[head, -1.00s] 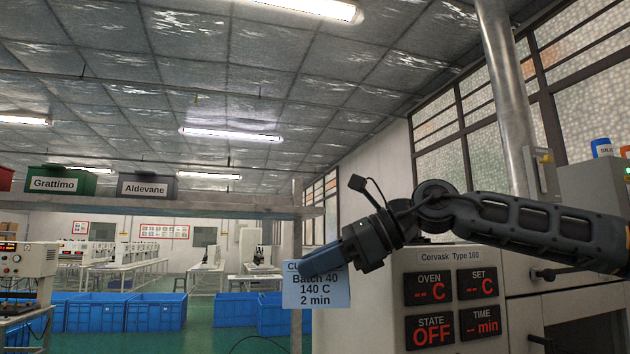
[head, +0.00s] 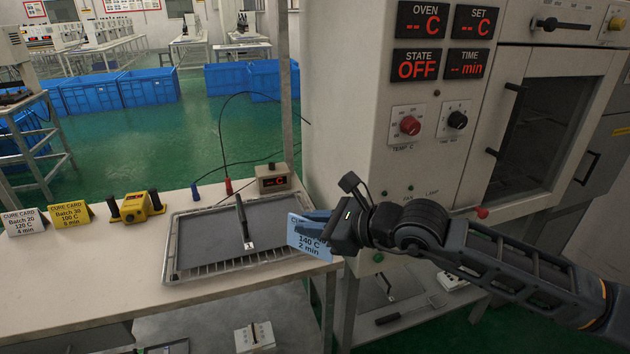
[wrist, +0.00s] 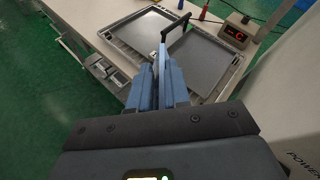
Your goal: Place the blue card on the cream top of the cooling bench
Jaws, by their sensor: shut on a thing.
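The blue card (head: 309,244) is held in my gripper (head: 312,221), in the head view right of the tray and by the right end of the bench. Its lines "140 C" and "2 min" show; the fingers hide part of the upper lines. In the wrist view the card (wrist: 161,63) is a thin edge between the two blue fingers (wrist: 160,85). The cooling bench's cream top (head: 95,275) runs across the lower left of the head view. The card appears above the bench level; I cannot tell the exact gap.
A white card (head: 24,222), a yellow card (head: 71,214) and a yellow device (head: 137,207) stand left. A small meter (head: 272,180) stands behind. The oven (head: 400,170) stands right.

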